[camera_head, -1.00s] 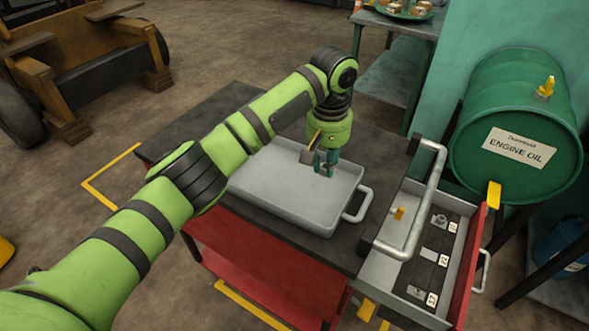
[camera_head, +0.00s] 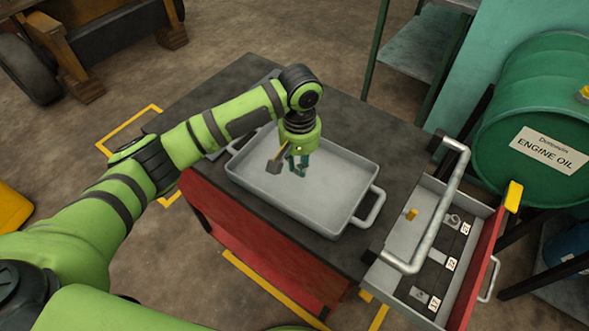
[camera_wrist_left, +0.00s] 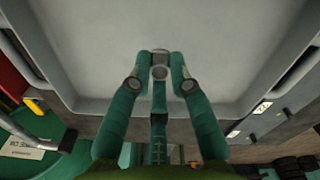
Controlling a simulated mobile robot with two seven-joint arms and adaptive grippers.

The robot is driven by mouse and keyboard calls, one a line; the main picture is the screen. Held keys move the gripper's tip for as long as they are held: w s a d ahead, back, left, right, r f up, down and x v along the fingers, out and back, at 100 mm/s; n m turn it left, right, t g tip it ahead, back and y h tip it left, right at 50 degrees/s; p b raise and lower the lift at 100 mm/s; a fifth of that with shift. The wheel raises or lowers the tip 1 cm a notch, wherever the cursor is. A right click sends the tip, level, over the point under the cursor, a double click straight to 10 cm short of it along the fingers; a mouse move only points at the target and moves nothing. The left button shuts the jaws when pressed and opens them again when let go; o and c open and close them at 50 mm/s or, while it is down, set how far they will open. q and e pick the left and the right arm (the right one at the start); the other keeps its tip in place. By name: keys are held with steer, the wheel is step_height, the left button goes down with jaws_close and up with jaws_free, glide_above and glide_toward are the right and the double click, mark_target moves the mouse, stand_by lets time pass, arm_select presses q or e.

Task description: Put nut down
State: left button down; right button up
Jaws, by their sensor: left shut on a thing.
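My left gripper (camera_head: 300,170) is over the grey tray (camera_head: 335,205), with its fingers pointing down. The left wrist view shows its fingers (camera_wrist_left: 160,80) closed together on a small grey nut (camera_wrist_left: 160,72). The nut is mostly covered by the fingertips, and it cannot be made out in the head view. The tray floor (camera_wrist_left: 160,30) lies beyond the fingertips; I cannot tell whether the nut touches it. The rest of the tray looks empty. My right gripper is not in view.
The tray stands on a dark-topped red cart (camera_head: 225,100). An open drawer (camera_head: 400,300) at the right has a dark insert with small metal parts and white number labels.

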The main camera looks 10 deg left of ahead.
mark_target(295, 184)
arm_select(q)
steer(key=shift+s+a+f, duration=0.4)
steer(key=shift+a, duration=0.05)
step_height(295, 184, down, 3)
steer(key=shift+f+p, duration=0.15)
steer(key=shift+p, duration=0.45)
steer(key=shift+f, duration=0.4)
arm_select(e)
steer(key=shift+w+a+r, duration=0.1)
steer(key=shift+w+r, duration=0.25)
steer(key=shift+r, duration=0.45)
arm_select(q)
steer(key=c, duration=1.1)
jaws_free()
steer(key=shift+c, duration=0.2)
step_height(295, 184, up, 12)
steer(key=shift+r+b, duration=0.1)
steer(key=shift+b, duration=0.75)
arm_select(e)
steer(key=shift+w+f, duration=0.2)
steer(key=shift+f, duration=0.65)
